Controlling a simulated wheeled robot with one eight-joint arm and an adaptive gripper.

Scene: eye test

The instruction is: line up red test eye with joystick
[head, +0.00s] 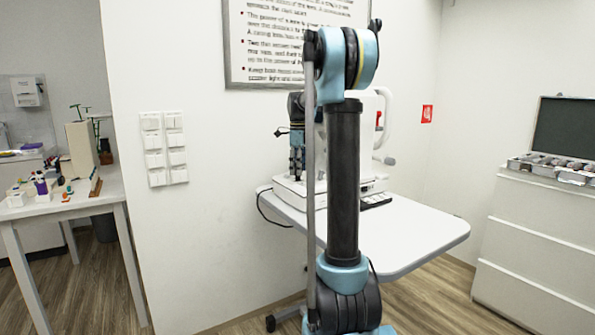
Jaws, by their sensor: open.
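A white eye-test instrument (288,188) stands on a pale wheeled table (425,232), mostly behind my arm. Its white curved head frame (387,112) rises to the right of my arm. A small red spot (379,119) shows at this frame; I cannot tell if it is the red test eye. I cannot make out the joystick; it may be hidden behind my arm or gripper. My gripper (296,172) is open and points down just above the left part of the instrument's base. Whether it touches anything is unclear, and I see nothing held in it.
A dark keypad-like box (376,200) sits on the table, right of my arm. A black cable (268,213) hangs at the table's left edge. A white drawer cabinet (540,240) stands right. A cluttered side table (60,208) is left. The tabletop's front right is clear.

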